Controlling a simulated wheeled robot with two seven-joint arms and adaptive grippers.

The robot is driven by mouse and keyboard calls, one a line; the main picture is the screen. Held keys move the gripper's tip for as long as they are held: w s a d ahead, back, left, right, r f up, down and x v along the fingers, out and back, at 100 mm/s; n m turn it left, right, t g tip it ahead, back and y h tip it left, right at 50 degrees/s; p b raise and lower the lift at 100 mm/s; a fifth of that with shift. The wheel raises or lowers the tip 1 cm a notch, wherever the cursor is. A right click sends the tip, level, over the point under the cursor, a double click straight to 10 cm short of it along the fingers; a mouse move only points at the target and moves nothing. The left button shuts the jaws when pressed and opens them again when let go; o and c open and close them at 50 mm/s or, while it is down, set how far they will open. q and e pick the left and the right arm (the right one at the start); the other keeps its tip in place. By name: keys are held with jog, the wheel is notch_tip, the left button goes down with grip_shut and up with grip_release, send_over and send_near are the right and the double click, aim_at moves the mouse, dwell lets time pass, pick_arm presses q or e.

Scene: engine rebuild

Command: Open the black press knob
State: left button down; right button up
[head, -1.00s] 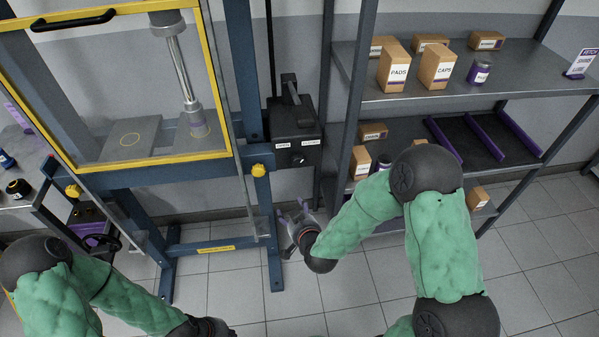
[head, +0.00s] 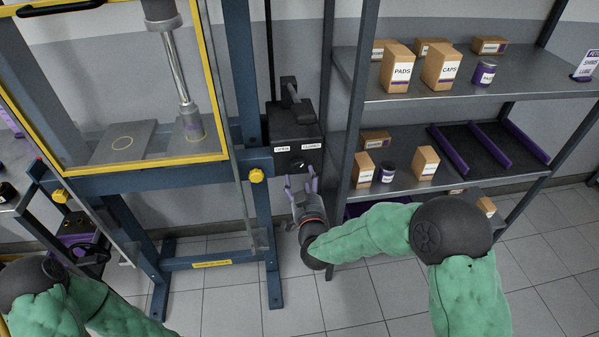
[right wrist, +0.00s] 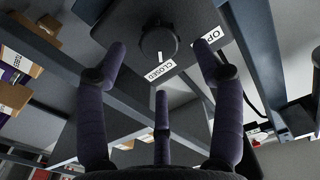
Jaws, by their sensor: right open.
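The black press knob (head: 299,164) is on the front of a black control box (head: 292,124), below a white OPEN label (head: 282,149) and a CLOSED label (head: 312,146). In the right wrist view the round knob (right wrist: 158,40) shows near the top centre, with a white mark pointing towards the CLOSED label (right wrist: 159,70). My right gripper (head: 302,183) is open and empty just below and in front of the knob. Its purple fingers (right wrist: 160,62) are spread around the knob's position in the right wrist view, apart from it. My left gripper is out of view.
The blue press frame (head: 262,215) with a yellow-edged guard (head: 140,163) stands left of the box. A shelf rack (head: 430,93) with cartons and jars stands close on the right. A yellow knob (head: 256,176) sits on the press frame.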

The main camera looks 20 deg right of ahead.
aim_at(299, 168)
jog(key=shift+b+x, duration=0.65)
jog(key=shift+x, duration=2)
jog(key=c, duration=1.1)
